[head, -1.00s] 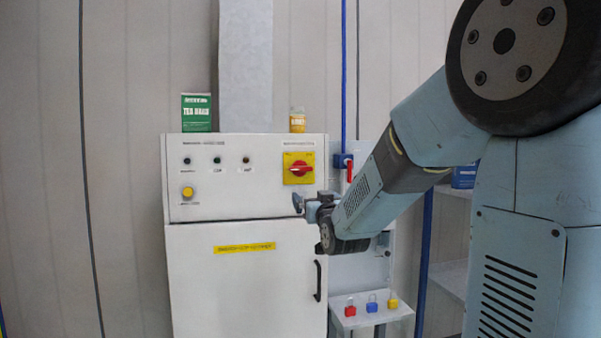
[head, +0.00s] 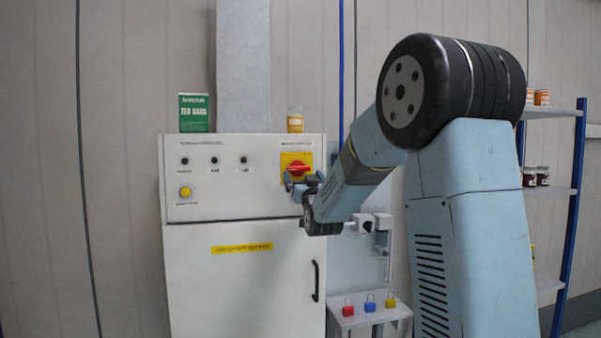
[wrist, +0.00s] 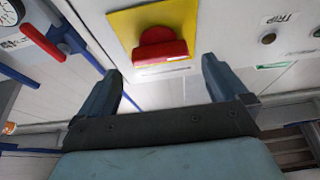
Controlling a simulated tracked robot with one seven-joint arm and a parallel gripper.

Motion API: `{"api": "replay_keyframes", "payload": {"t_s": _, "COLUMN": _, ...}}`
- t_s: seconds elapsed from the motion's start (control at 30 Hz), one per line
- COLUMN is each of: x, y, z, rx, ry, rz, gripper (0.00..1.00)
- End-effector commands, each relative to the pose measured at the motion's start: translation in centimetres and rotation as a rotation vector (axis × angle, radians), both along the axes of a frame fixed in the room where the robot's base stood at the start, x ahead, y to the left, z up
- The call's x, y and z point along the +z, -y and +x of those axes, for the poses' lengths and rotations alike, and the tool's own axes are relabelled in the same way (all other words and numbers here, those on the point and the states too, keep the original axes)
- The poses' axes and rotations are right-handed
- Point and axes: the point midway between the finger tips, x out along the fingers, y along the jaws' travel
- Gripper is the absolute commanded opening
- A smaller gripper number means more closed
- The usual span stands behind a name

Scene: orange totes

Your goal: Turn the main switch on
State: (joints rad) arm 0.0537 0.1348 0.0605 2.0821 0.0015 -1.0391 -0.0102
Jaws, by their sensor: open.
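The main switch (head: 297,162) is a red rotary handle on a yellow plate, at the upper right of the white cabinet's panel. Its handle lies about horizontal in the head view. My gripper (head: 297,186) is just in front of the plate's lower part and hides some of it. In the wrist view the red handle (wrist: 160,47) is beyond the fingertips, roughly centred between them. My gripper (wrist: 162,70) is open and empty there, with a visible gap to the handle.
The white cabinet (head: 240,290) has indicator lamps and a yellow button (head: 185,192) at left. A green box (head: 194,112) and a yellow-labelled jar (head: 295,121) stand on top. Several coloured padlocks (head: 369,303) sit on a small shelf at right. Storage shelves (head: 550,190) stand farther right.

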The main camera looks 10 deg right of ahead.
Motion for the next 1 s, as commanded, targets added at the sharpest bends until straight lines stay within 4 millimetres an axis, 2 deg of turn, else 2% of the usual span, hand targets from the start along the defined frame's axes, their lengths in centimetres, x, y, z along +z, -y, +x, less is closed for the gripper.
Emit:
{"api": "replay_keyframes", "payload": {"t_s": 0.1, "x": 0.7, "y": 0.0, "z": 1.9, "rx": 0.000, "ry": 0.000, "rz": 0.000, "gripper": 1.00}}
{"api": "replay_keyframes", "payload": {"t_s": 0.3, "x": 1.6, "y": 0.0, "z": 3.8, "rx": -0.001, "ry": 0.000, "rz": 0.000, "gripper": 1.00}}
{"api": "replay_keyframes", "payload": {"t_s": 0.73, "x": 1.9, "y": 0.1, "z": 4.5, "rx": -0.001, "ry": -0.001, "rz": 0.000, "gripper": 1.00}}
{"api": "replay_keyframes", "payload": {"t_s": 1.0, "x": 1.9, "y": 0.1, "z": 4.4, "rx": -0.001, "ry": -0.001, "rz": 0.000, "gripper": 0.74}}
